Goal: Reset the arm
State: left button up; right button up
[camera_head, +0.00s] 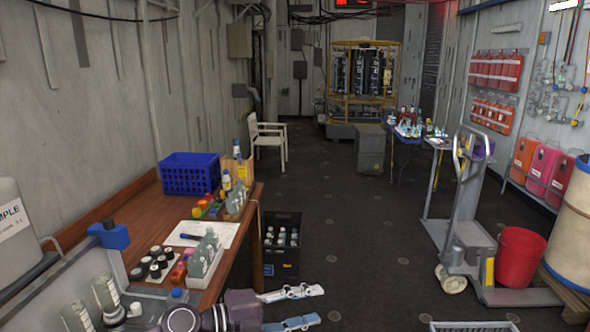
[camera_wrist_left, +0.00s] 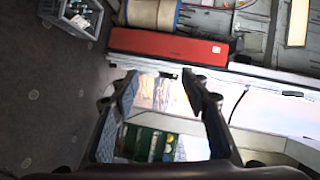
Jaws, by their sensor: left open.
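My left gripper (camera_head: 316,305) is at the bottom middle of the head view, over the dark floor just right of the wooden table (camera_head: 129,218). Its two pale fingers are spread apart with nothing between them. In the left wrist view the gripper (camera_wrist_left: 163,88) also shows open and empty. Past its fingers there are a red box (camera_wrist_left: 168,46) and a green bin (camera_wrist_left: 148,143) with items in it. My right gripper is in neither view.
The table holds a blue basket (camera_head: 190,178), a white sheet (camera_head: 205,234), bottles and small jars. A dark crate (camera_head: 281,259) with bottles stands beside it. A trolley (camera_head: 466,240) and a red bucket (camera_head: 520,257) stand right. The middle floor is clear.

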pick_arm(q)
notch_tip(320, 180, up, 6)
jog(key=n+t, duration=0.6)
jog(key=t, duration=0.1)
jog(key=w+a+n+t+y, duration=0.1)
jog(key=a+n+t+y, duration=0.45)
jog(key=a+n, duration=0.3)
jog(key=s+a+f+n+g+y, duration=0.2)
jog(key=a+f+n+y, duration=0.6)
jog(key=s+a+f+n+g+y, duration=0.25)
jog(key=s+a+f+g, duration=0.2)
jog(key=s+f, duration=0.35)
jog(key=s+a+f+n+g+h, duration=0.1)
jog(key=s+f+g, duration=0.4)
jog(key=s, duration=0.7)
jog(key=s+a+f+n+g, duration=0.1)
jog(key=s+f+g, duration=0.2)
jog(key=s+f, duration=0.55)
jog(key=s+f+g+b, duration=0.1)
jog(key=s+f, duration=0.1)
jog(key=f, duration=1.1)
jog(key=s+f+g+b, duration=0.1)
jog(key=s+f, duration=0.2)
jog(key=f, duration=0.9)
jog(key=s+a+f+g, duration=0.1)
jog(key=s+a+f, duration=0.2)
jog(key=s+f, duration=1.4)
jog(key=shift+s+f+b, duration=0.15)
jog(key=shift+f+b, duration=0.3)
jog(key=shift+f, duration=0.3)
